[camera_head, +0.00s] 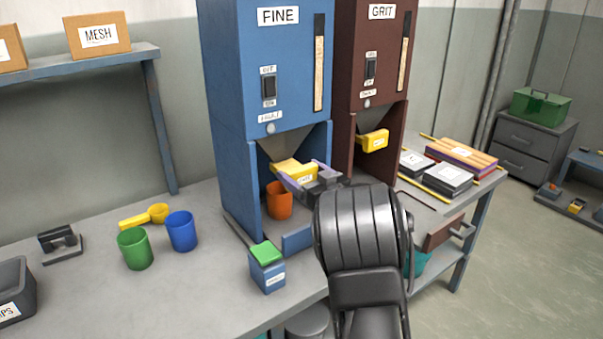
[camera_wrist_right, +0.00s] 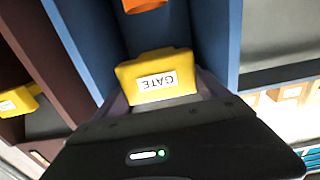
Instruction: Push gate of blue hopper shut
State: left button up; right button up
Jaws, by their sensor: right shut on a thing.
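The blue hopper (camera_head: 228,95), labelled FINE, stands on the bench. Its yellow gate (camera_head: 287,167) sticks out below the funnel, and its GATE label also shows in the right wrist view (camera_wrist_right: 155,82). My right gripper (camera_head: 303,178) reaches into the hopper's lower bay and is shut on the yellow gate, a finger along each side. Part of the gate is hidden by the fingers. An orange cup (camera_head: 279,205) stands upright in the bay below the gate. My left gripper is not in view.
The dark red GRIT hopper (camera_head: 377,70), with its own yellow gate (camera_head: 372,141), stands close on the right. A blue box with green lid (camera_head: 268,272) stands by the bay's front. Green (camera_head: 135,250) and blue (camera_head: 182,232) cups and a yellow scoop (camera_head: 145,217) are left.

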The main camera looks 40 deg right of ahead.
aim_at(283, 160)
jog(key=c, duration=1.3)
jog(key=w+b, duration=0.1)
jog(key=w, duration=0.3)
jog(key=shift+w+f, duration=0.15)
jog(key=shift+w, duration=0.2)
jog(key=shift+c, duration=0.2)
jog(key=shift+r, duration=0.2)
jog(key=o, duration=2)
jog(key=shift+w, duration=0.2)
jog(key=shift+c, duration=0.2)
jog(key=shift+s, duration=0.15)
jog(key=s, duration=0.7)
jog(key=shift+s+a+b, duration=0.1)
jog(key=shift+s+b, duration=0.2)
